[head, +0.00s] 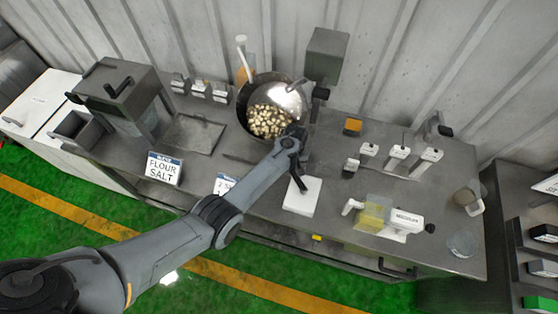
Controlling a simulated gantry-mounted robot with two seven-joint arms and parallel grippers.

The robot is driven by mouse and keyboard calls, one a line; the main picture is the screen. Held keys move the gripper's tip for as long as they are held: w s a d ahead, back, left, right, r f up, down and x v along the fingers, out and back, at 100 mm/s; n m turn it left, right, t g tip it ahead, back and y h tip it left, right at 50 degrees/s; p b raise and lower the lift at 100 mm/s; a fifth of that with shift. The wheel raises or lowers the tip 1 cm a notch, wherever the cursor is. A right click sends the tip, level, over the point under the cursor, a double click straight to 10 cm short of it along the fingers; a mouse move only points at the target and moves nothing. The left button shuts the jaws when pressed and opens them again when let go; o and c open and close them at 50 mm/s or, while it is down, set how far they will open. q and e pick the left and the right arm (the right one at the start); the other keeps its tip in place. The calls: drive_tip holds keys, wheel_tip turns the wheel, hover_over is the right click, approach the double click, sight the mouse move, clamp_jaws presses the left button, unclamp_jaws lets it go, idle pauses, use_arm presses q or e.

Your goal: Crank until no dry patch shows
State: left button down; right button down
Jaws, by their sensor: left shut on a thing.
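A round metal drum (243,101) stands at the back middle of the steel table, its open mouth facing me. Many small pale and brownish pieces (268,121) lie in its lower part. A shiny curved metal surface (288,99) covers the upper right of the mouth. The pieces look mottled; at this size I cannot tell dry patches from coated ones. My left gripper (297,146) is at the drum's lower right edge, shut on what appears to be the crank handle, which is mostly hidden by the fingers. My right gripper is not in view.
A white block (302,197) lies just below my left gripper. A "FLOUR SALT" sign (164,169) stands at the left front. White-handled items (399,153) and a yellow container (373,215) occupy the right side.

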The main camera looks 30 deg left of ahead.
use_arm(q)
drive_tip(key=shift+s+a+r, duration=0.1)
drive_tip(key=shift+s, duration=0.05)
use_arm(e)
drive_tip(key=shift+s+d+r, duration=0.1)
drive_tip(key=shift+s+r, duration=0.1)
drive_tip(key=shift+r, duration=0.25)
use_arm(q)
drive_tip(key=c, duration=0.9)
unclamp_jaws()
wheel_tip(320, 180, up, 11)
drive_tip(key=shift+f+p, duration=0.2)
drive_tip(key=shift+p, duration=0.1)
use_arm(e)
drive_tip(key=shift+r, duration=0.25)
